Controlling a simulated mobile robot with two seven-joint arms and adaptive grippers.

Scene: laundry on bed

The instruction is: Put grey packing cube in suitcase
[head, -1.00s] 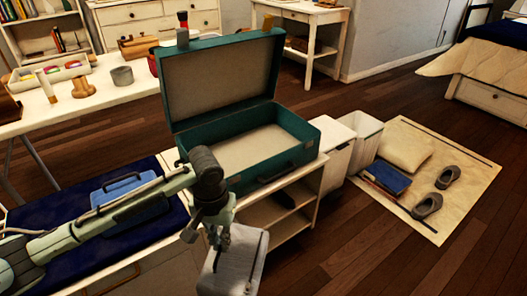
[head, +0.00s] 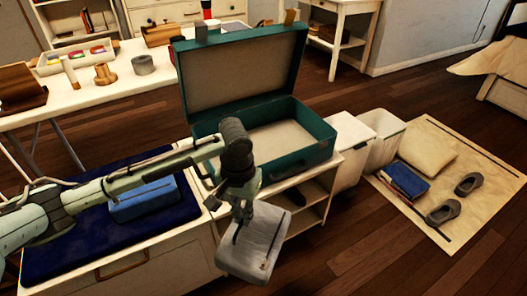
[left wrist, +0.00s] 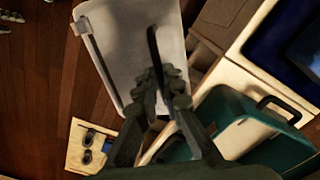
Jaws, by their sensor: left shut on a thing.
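The grey packing cube (head: 262,245) hangs in the front of the head view, in front of the low shelf. My left gripper (head: 241,214) is shut on its strap or edge; the exact contact is unclear. In the left wrist view the cube (left wrist: 128,45) lies beyond the dark fingers (left wrist: 163,82). The teal suitcase (head: 316,157) stands open on the shelf, lid upright at the back, and its visible inside looks empty. It also shows at the lower right of the left wrist view (left wrist: 238,140). The cube is outside it, at its near side. My right gripper is not in view.
A blue packing cube (head: 143,200) lies on a dark blue cushion (head: 55,250) left of the suitcase. White bins (head: 352,150) stand right of the shelf (head: 314,200). A mat (head: 465,165) with a pillow and shoes lies farther right. Wooden floor is free in front.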

